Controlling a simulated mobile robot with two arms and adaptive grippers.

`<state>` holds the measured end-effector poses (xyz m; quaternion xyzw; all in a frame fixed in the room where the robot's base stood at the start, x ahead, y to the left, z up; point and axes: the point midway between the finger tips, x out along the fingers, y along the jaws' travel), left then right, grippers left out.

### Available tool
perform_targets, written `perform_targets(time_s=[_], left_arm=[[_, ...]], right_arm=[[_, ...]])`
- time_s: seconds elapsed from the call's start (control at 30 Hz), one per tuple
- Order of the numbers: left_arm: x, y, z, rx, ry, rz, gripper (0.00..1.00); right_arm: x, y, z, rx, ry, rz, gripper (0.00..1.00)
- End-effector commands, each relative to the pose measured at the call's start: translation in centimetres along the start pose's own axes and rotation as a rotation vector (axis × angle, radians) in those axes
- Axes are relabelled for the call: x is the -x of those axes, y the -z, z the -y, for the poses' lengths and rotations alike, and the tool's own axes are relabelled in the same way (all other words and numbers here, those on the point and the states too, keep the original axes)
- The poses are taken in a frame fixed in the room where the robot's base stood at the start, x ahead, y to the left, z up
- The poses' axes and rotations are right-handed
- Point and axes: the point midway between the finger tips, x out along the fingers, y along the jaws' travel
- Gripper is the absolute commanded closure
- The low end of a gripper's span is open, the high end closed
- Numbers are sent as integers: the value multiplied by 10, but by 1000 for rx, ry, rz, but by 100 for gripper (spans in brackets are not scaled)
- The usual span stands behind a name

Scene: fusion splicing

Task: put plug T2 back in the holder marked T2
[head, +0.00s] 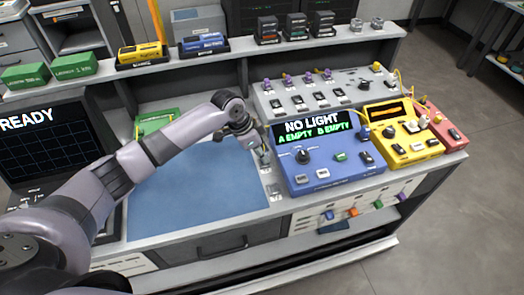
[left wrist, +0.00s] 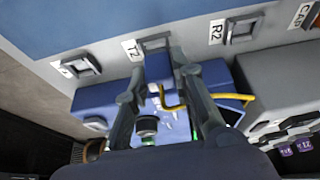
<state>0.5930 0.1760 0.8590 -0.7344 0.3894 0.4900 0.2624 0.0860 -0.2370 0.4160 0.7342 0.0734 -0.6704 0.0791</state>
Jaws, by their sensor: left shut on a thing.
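My left gripper (head: 262,150) is at the narrow strip between the blue mat and the blue device. In the left wrist view my left gripper (left wrist: 160,75) is shut on a blue plug (left wrist: 158,70) with a yellow cable (left wrist: 172,104). The plug's far end overlaps the grey holder (left wrist: 154,44) beside the label T2 (left wrist: 131,49). I cannot tell whether the plug is inside this holder or just above it. In the head view the plug is too small and hidden to make out. My right gripper is not in view.
Holder R2 (left wrist: 241,31) stands beside T2, and another holder (left wrist: 82,66) is on its other side. The blue device (head: 330,178) reads NO LIGHT, A EMPTY, B EMPTY. A yellow device (head: 405,150) stands to its right. The blue mat (head: 200,195) is bare.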

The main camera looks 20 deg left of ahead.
Motion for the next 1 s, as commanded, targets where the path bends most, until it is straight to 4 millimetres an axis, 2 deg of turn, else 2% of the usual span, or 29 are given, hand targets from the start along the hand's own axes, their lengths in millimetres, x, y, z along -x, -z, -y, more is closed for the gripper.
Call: perform_targets(time_s=[0.9, 0.93, 1.0], left_arm=[[-10, -4, 0, 1, -1, 0, 100], [-10, -4, 0, 1, -1, 0, 76], [-10, -4, 0, 0, -1, 0, 72]], right_arm=[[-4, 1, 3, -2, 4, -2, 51], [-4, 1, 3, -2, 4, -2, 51], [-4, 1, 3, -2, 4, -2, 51]])
